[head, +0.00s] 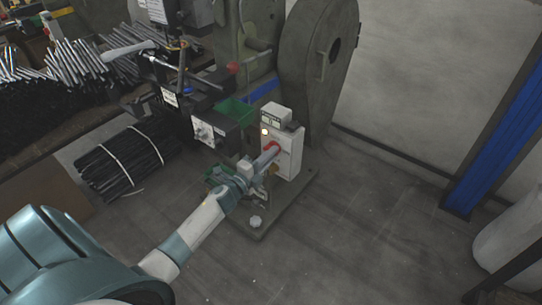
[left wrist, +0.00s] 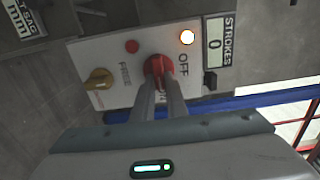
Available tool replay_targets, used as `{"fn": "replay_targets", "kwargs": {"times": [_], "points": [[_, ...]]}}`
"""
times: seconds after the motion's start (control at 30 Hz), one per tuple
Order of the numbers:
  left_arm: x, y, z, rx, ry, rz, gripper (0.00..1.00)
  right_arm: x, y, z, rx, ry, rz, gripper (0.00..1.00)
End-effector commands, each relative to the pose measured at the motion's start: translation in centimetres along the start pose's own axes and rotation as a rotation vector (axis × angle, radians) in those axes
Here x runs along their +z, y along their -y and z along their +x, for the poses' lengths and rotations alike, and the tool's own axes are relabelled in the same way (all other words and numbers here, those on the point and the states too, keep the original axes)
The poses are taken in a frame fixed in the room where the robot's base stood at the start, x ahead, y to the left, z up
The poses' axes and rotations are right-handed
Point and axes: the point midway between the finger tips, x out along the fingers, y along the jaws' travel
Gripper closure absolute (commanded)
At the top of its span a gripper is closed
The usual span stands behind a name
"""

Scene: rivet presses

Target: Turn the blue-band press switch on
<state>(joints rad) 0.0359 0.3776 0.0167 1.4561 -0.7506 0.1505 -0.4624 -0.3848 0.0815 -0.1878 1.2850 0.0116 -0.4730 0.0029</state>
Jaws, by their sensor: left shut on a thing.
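The press (head: 318,80) is a large green-grey machine with a blue band (head: 262,90) low on its body; a blue strip (left wrist: 250,101) also shows in the left wrist view. Its white control box (head: 291,158) carries a red rotary switch (left wrist: 157,66) with OFF printed to its right. Lettering below the switch is partly hidden by my fingers. A lamp (left wrist: 187,37) on the panel glows. My left gripper (left wrist: 159,88) is shut on the red switch, its two fingers reaching onto the knob. In the head view my left gripper (head: 269,157) meets the front of the box.
The panel also has a yellow knob (left wrist: 98,79), a small red button or lamp (left wrist: 132,46) and a STROKES counter (left wrist: 215,42) reading 0. Bundled dark rods (head: 125,160) lie at left.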

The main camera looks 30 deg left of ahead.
Motion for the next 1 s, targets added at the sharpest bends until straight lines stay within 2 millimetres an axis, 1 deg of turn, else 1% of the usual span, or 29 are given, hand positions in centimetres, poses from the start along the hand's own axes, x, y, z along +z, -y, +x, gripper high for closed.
{"fn": "replay_targets", "kwargs": {"times": [0.17,0.2,0.23,0.27,0.67,0.87,1.0], "points": [[-0.1,-0.1,-0.1,0.002,-0.001,0.002,1.00,0.0,0.0,0.0,0.000,0.000,0.000,0.69],[-0.1,-0.1,-0.1,0.002,-0.001,0.002,0.80,0.0,0.0,0.0,0.000,0.000,0.000,0.69],[-0.1,-0.1,-0.1,0.002,-0.001,0.002,0.73,0.0,0.0,0.0,0.000,0.000,0.000,0.69],[-0.1,-0.1,-0.1,0.002,-0.001,0.002,0.69,0.0,0.0,0.0,0.000,0.000,0.000,0.69],[0.0,-0.1,-0.3,0.001,0.000,0.000,0.69,0.0,0.0,0.0,0.000,-0.001,0.000,0.69],[0.0,-0.1,-1.6,0.001,0.000,0.000,0.69,0.2,0.0,0.1,0.000,0.006,0.000,0.69],[-0.1,-0.2,-3.4,0.002,-0.001,0.000,0.69,0.3,0.0,0.2,0.000,0.011,0.000,0.69]]}}
